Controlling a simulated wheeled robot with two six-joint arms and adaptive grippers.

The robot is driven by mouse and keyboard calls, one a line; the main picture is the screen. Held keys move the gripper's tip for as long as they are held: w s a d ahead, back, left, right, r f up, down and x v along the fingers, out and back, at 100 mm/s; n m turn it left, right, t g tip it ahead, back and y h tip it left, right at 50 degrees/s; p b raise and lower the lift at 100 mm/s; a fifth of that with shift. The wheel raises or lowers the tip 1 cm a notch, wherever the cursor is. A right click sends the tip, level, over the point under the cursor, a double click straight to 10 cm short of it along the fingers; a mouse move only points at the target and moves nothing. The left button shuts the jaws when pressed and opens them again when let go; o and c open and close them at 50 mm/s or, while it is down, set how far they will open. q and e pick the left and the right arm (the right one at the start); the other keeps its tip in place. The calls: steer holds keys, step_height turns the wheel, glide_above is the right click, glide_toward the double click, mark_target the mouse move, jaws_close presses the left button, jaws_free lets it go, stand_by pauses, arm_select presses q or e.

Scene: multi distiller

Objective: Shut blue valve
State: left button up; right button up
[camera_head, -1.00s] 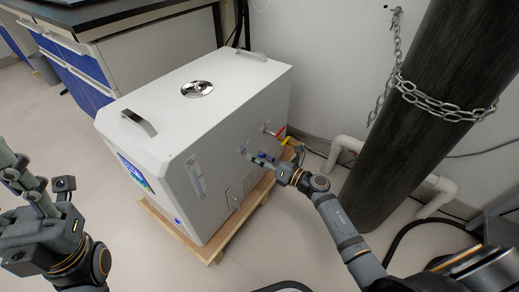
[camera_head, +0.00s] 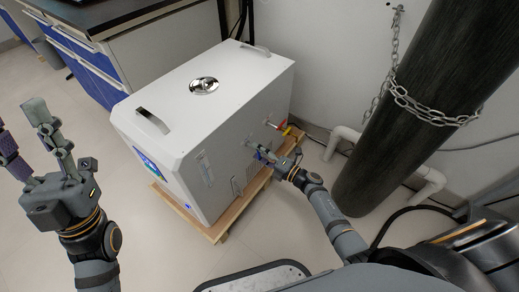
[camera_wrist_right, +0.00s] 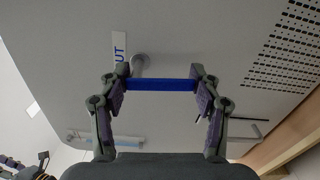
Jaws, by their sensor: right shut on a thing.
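The blue valve handle (camera_wrist_right: 160,85) lies level in the right wrist view. It sits in front of a short grey pipe stub (camera_wrist_right: 140,64) on the white machine's side, beside a label ending in "UT". My right gripper (camera_wrist_right: 158,92) is shut on the handle, with one finger pad at each end of it. In the head view my right gripper (camera_head: 266,157) is against the side of the white machine (camera_head: 215,110), largely hiding the handle. My left gripper (camera_head: 26,136) is at the far left, fingers spread and empty, away from the machine.
The machine stands on a wooden pallet (camera_head: 228,222). A dark chained cylinder (camera_head: 410,110) and white pipes (camera_head: 430,185) stand at the right. The floor in front is clear.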

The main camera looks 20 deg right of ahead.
steer(key=shift+s+a+m+p, duration=0.1)
steer(key=shift+m+p, duration=0.25)
steer(key=shift+m, duration=0.35)
arm_select(q)
steer(key=w+f+n+g+y, duration=0.3)
steer(key=w+f+n+y, duration=0.1)
steer(key=w+f+y, duration=0.2)
steer(key=shift+w+a+g, duration=0.25)
steer(key=shift+w+g, duration=0.15)
steer(key=shift+w, duration=0.15)
arm_select(e)
steer(key=o, duration=1.2)
steer(key=v, duration=1.2)
